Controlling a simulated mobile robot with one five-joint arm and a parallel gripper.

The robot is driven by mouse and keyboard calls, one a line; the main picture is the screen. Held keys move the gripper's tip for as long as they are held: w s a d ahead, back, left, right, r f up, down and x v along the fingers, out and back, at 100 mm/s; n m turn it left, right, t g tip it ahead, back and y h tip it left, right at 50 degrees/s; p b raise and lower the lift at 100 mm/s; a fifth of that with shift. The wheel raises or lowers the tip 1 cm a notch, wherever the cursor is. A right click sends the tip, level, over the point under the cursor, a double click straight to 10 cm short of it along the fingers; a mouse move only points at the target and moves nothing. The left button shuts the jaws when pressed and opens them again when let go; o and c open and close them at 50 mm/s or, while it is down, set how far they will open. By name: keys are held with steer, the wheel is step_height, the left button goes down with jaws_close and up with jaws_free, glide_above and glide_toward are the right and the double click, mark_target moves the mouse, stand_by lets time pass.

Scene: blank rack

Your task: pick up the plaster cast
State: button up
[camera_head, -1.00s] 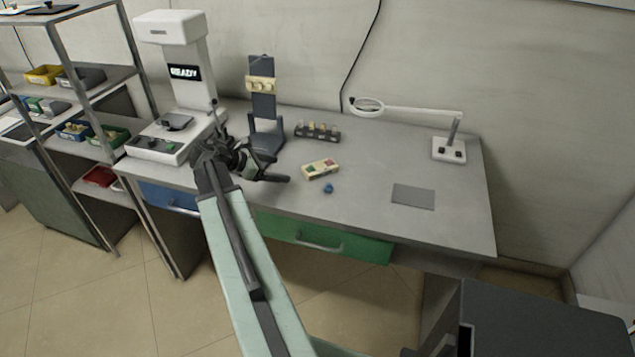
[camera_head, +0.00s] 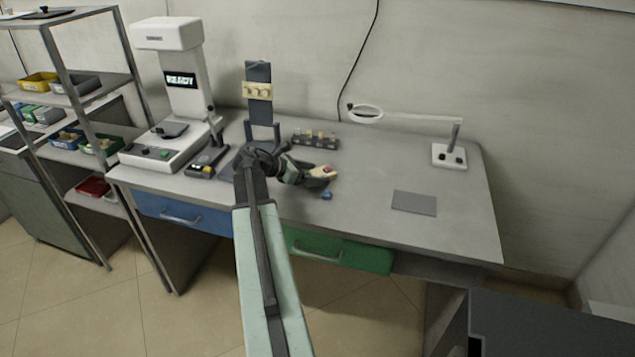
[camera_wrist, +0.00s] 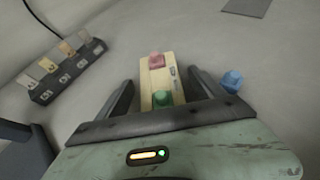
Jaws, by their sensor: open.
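No thing in view is plainly a plaster cast. A cream block (camera_wrist: 160,78) with a red piece and a green piece on top lies on the grey bench. My gripper (camera_wrist: 163,80) is open, with one finger on each side of the block's near part in the wrist view. I cannot tell how high the fingers are above the bench. In the head view my gripper (camera_head: 318,178) partly hides the cream block (camera_head: 326,170). Cream rounded pieces (camera_head: 257,90) sit on an upright dark stand (camera_head: 259,110) behind my gripper.
A small blue piece (camera_wrist: 232,80) lies close to the right finger. A dark rack (camera_wrist: 68,72) with several small blanks stands at the back left. A white machine (camera_head: 165,150), a magnifier lamp (camera_head: 449,155) and a grey mat (camera_head: 414,202) are on the bench. The bench's right side is mostly clear.

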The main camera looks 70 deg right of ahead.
mark_target(314, 174)
jaws_close()
step_height(314, 174, up, 16)
steer(key=p, duration=1.6)
